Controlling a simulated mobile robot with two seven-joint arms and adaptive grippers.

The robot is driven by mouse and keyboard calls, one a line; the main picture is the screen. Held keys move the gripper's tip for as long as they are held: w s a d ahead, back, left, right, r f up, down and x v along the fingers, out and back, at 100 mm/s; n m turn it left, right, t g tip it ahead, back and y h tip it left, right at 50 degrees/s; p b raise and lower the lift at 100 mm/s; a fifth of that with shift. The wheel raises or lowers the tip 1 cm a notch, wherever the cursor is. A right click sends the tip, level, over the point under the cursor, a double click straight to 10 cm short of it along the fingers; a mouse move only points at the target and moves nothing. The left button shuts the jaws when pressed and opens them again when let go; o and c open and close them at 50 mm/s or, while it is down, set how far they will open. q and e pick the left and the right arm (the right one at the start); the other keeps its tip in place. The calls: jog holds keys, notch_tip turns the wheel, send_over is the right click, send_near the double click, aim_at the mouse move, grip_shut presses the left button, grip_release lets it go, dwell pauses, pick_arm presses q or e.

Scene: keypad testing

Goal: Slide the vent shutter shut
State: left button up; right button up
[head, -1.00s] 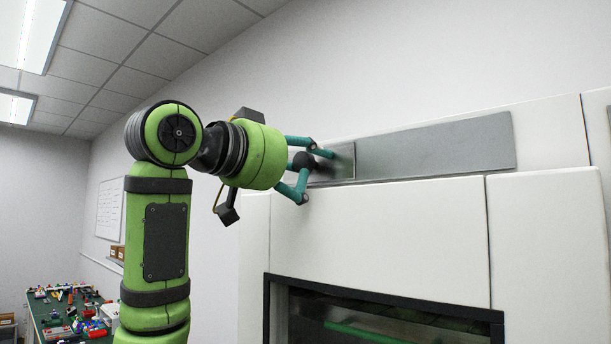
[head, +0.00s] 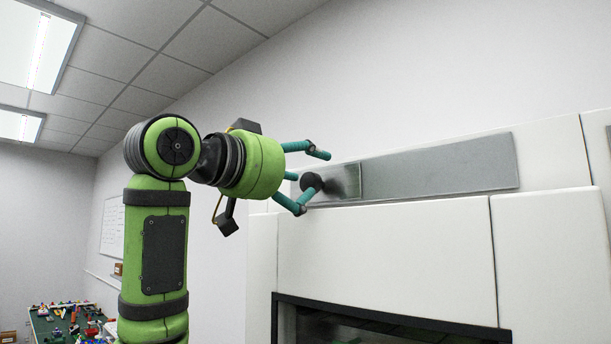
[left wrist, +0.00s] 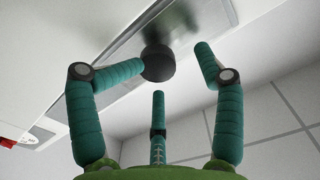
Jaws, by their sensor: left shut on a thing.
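The vent shutter, a small shiny grey metal plate (head: 345,181), lies at the left end of a long grey metal strip (head: 440,165) high on the white wall unit. A round dark knob (head: 311,183) stands out from it and also shows in the left wrist view (left wrist: 157,63). My left gripper (head: 312,180), with three teal fingers, is shut on the knob. In the left wrist view, one fingertip meets the knob's edge, while the other two look spread away from it. The shutter's left end is partly hidden by the fingers. My right gripper is out of view.
White cabinet panels (head: 390,245) stand below the strip, with a dark-framed opening (head: 350,325) under them. A green-topped table (head: 45,325) with colourful small parts is far off at lower left. The wall above the strip is bare.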

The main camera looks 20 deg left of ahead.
pick_arm(q)
jog(key=shift+a+r, duration=0.15)
jog(key=shift+r, duration=0.05)
jog(key=shift+s+a, duration=0.1)
jog(key=shift+s, duration=0.35)
jog(key=v, duration=0.6)
jog(key=shift+s+f, duration=0.25)
jog(key=shift+s, duration=0.15)
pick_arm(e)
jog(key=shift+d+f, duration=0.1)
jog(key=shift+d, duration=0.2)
pick_arm(q)
jog(key=shift+s, duration=0.15)
